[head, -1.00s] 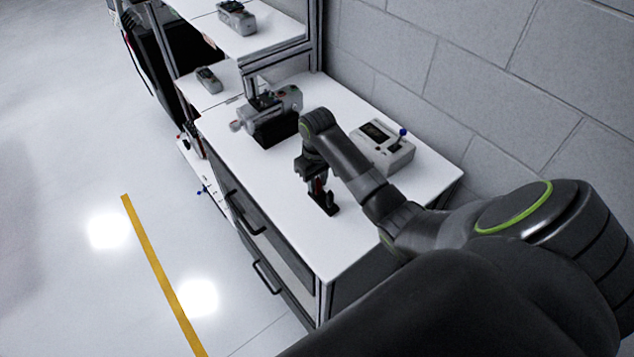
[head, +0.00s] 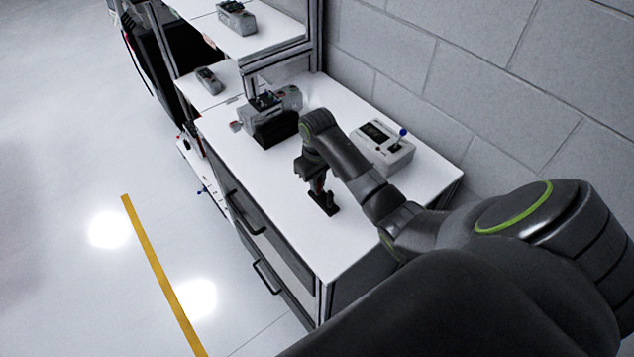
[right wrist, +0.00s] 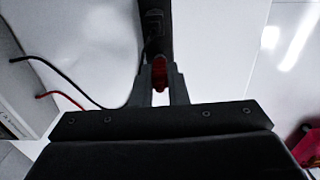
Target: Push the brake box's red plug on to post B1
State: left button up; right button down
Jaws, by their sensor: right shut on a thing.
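My right gripper (head: 319,188) points down over a small black holder (head: 329,208) on the white bench top. In the right wrist view my gripper (right wrist: 160,80) is shut on the red plug (right wrist: 159,72), which sits between its two fingers. The black holder (right wrist: 150,50) runs away beyond the plug; I cannot tell whether the plug still sits in it. The brake box appears to be the pale box (head: 391,158) with a dark panel and blue-knobbed lever, right of the gripper. I cannot make out post B1. My left gripper is out of view.
A grey motor-like unit (head: 270,117) on a dark block stands behind the gripper. In the right wrist view a black cable (right wrist: 70,75) and a red cable (right wrist: 62,96) run from the box at the left. Shelves (head: 210,92) rise at the back; the bench front is clear.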

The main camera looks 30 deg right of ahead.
jog(key=shift+r, duration=0.1)
jog(key=shift+r+p, duration=1.35)
jog(key=shift+p, duration=0.35)
jog(key=shift+r, duration=1.15)
